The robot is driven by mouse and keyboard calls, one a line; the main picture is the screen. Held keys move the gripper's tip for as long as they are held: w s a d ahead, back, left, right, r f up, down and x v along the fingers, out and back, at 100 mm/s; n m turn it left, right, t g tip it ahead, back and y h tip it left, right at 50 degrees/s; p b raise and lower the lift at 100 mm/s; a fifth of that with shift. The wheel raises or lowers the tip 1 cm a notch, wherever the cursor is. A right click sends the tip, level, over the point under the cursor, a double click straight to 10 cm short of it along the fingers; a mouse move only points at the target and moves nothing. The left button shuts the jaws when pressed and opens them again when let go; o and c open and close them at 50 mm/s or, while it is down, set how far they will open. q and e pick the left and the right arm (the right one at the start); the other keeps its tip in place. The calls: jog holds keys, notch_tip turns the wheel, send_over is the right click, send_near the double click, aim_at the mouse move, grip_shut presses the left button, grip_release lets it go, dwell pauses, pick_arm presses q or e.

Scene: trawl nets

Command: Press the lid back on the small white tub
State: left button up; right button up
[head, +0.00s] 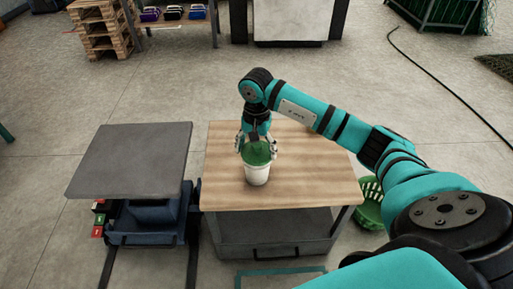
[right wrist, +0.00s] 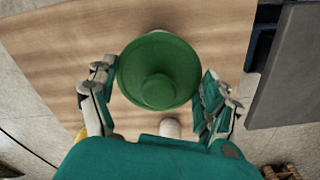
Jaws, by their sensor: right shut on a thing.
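The small white tub (head: 257,175) stands upright on the wooden table top. The round green lid (head: 256,155) is over the tub's mouth, and looks tilted towards me in the head view. I cannot tell whether it is seated on the rim or just above it. My right gripper (head: 257,146) comes from above and is shut on the lid, a finger at each side. In the right wrist view the lid (right wrist: 159,71), with a raised round middle, fills the space between the fingers (right wrist: 157,88) and hides most of what is below. My left gripper is not in view.
A grey-topped cart (head: 130,160) stands to the left, with a gap between. A green basket (head: 370,205) is on the floor at the right. Wooden pallets (head: 103,28) are stacked at the back left.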

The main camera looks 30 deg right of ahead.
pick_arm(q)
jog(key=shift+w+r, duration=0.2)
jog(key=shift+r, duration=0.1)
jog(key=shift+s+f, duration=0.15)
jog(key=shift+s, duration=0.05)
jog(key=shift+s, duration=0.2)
pick_arm(e)
jog(key=shift+f, duration=0.1)
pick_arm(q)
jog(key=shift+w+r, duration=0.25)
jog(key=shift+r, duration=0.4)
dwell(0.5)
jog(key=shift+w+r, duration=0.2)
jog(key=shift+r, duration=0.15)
